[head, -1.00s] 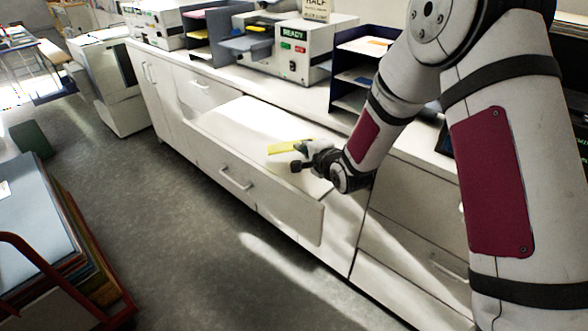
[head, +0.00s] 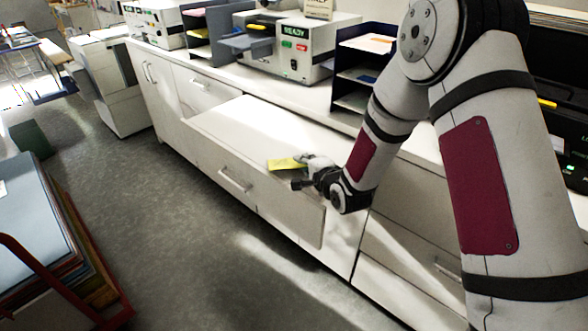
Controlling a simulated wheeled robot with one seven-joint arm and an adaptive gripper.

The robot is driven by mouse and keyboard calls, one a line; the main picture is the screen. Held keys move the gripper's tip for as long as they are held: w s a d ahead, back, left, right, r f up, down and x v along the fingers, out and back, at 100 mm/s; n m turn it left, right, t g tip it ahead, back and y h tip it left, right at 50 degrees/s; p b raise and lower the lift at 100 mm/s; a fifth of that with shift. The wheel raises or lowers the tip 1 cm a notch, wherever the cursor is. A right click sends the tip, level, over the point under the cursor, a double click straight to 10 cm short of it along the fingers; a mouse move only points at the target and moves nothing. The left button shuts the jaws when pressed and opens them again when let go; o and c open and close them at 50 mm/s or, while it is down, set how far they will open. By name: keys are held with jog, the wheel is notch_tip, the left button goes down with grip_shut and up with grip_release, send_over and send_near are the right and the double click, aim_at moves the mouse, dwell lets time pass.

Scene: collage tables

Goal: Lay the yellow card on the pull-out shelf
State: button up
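The yellow card (head: 282,164) shows in the head view low over the front right part of the pull-out shelf (head: 237,122), a white surface drawn out from the counter front. I cannot tell whether the card touches the shelf. My gripper (head: 300,172) is at the card's right edge, reaching in from the right. Its dark fingertips are small here. Whether they are shut on the card or apart from it is not clear.
Behind the shelf, the counter (head: 345,122) carries a machine with a lit READY sign (head: 289,52) and dark paper trays (head: 365,62). A red-framed cart with large sheets (head: 35,220) stands at lower left. The shelf left of the card is clear.

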jog(key=shift+p+v, duration=2.45)
jog(key=shift+v, duration=1.6)
jog(key=shift+f, duration=0.1)
notch_tip(320, 180, up, 7)
jog(key=s+d+p, duration=0.1)
jog(key=s+p, duration=0.1)
jog(key=p, duration=0.2)
jog(key=shift+s, duration=0.3)
jog(key=shift+d, duration=0.15)
